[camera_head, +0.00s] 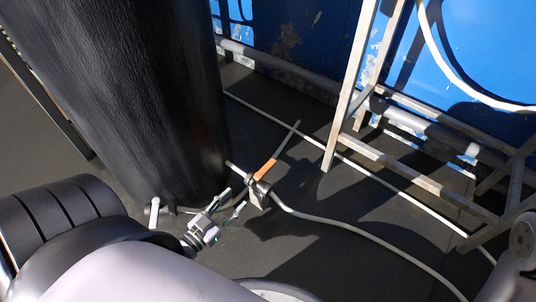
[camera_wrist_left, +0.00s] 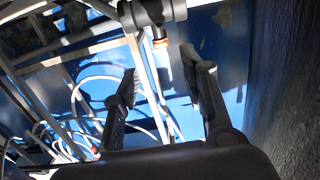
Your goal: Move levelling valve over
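The valve (camera_head: 258,194) has a dark body on a grey hose low beside the black tank, with a lever handle (camera_head: 266,169) that is orange near the body and grey toward the tip. My left gripper (camera_head: 231,203) is just left of the valve, its fingers pointing toward it. In the left wrist view the fingers (camera_wrist_left: 158,63) are spread apart with nothing gripped between them. A black fitting (camera_wrist_left: 152,12) with an orange-brown ring shows beyond the fingertips, at the top; I cannot tell whether it belongs to the valve. My right gripper is not in view.
The large black tank (camera_head: 130,90) stands close on the left. A metal frame (camera_head: 345,100) stands at the right, before a blue wall (camera_head: 310,45) with a pipe along its foot. The grey hose (camera_head: 345,223) runs right across the dark floor.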

